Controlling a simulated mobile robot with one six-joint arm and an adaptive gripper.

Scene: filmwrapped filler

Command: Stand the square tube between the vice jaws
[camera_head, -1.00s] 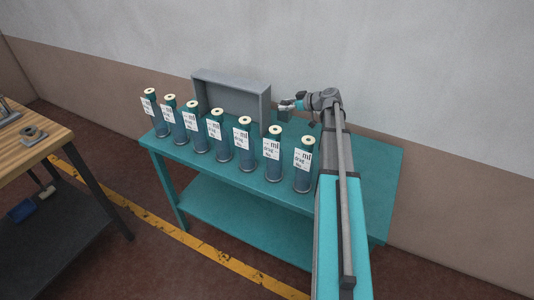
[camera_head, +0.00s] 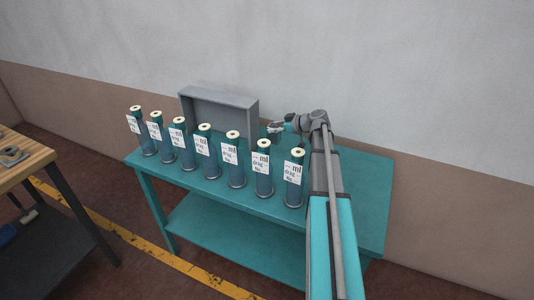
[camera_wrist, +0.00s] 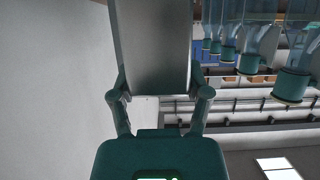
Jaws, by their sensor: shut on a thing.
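My gripper (camera_head: 275,129) is beside the right end of a grey open box, above the teal table. In the wrist view my gripper (camera_wrist: 160,92) has its two teal-jointed fingers on either side of a flat-faced grey piece (camera_wrist: 152,45), which looks like the square tube, and is shut on it. The piece runs out of the top of that view, so its far end is hidden. A small grey metal fixture (camera_head: 12,157) lies on the wooden bench at the far left; it may be the vice, but its jaws cannot be made out.
Several labelled cylinders (camera_head: 232,175) stand in a row along the front of the teal table (camera_head: 350,190). The grey open box (camera_head: 218,93) stands behind them. A wall is close behind the table. The wooden bench (camera_head: 28,160) is across the yellow floor line (camera_head: 185,264).

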